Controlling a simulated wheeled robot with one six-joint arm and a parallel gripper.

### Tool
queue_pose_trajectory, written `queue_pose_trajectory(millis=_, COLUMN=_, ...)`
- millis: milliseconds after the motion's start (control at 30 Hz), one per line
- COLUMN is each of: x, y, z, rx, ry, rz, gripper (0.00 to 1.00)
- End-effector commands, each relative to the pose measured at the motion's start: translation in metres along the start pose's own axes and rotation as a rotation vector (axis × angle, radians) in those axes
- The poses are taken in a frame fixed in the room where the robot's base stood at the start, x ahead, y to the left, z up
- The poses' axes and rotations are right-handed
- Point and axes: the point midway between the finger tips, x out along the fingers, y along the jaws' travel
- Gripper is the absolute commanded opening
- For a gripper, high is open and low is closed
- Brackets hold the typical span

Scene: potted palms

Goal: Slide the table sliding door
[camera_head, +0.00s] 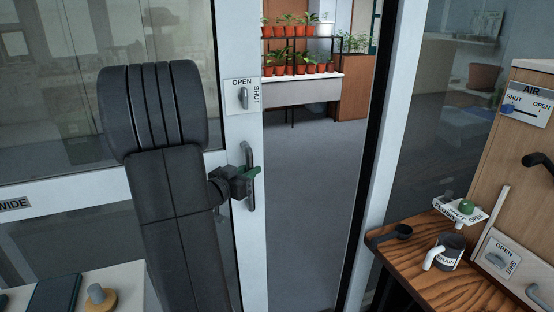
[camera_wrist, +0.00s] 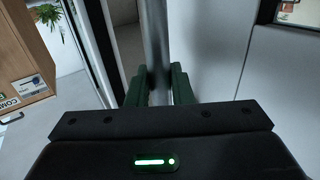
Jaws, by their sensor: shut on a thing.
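The sliding door has a white frame (camera_head: 232,60) with glass panes. It stands partly open, with a gap to its right. A vertical metal bar handle (camera_head: 249,165) is fixed on the door's edge. My gripper (camera_head: 247,178) is shut on this handle. In the wrist view the handle (camera_wrist: 155,45) runs upright between the green fingers of my gripper (camera_wrist: 158,85). My arm hides part of the door's left side.
Through the gap the grey floor (camera_head: 310,190) is clear up to shelves of potted plants (camera_head: 300,62).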

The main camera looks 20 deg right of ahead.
Motion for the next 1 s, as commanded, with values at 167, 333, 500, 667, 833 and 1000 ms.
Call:
queue_pose_trajectory(millis=167, x=-0.041, y=-0.033, z=-0.007, rx=0.003, ry=0.009, rz=-0.013, gripper=0.00)
queue_pose_trajectory(millis=333, x=-0.068, y=-0.050, z=-0.006, rx=0.004, ry=0.010, rz=-0.010, gripper=0.00)
queue_pose_trajectory(millis=500, x=-0.082, y=-0.059, z=-0.006, rx=0.006, ry=0.011, rz=-0.008, gripper=0.00)
queue_pose_trajectory(millis=667, x=-0.087, y=-0.062, z=-0.006, rx=0.007, ry=0.012, rz=-0.006, gripper=0.00)
queue_pose_trajectory(millis=833, x=-0.087, y=-0.062, z=-0.006, rx=0.007, ry=0.012, rz=-0.006, gripper=0.00)
queue_pose_trajectory(millis=1000, x=-0.087, y=-0.062, z=-0.006, rx=0.008, ry=0.012, rz=-0.006, gripper=0.22)
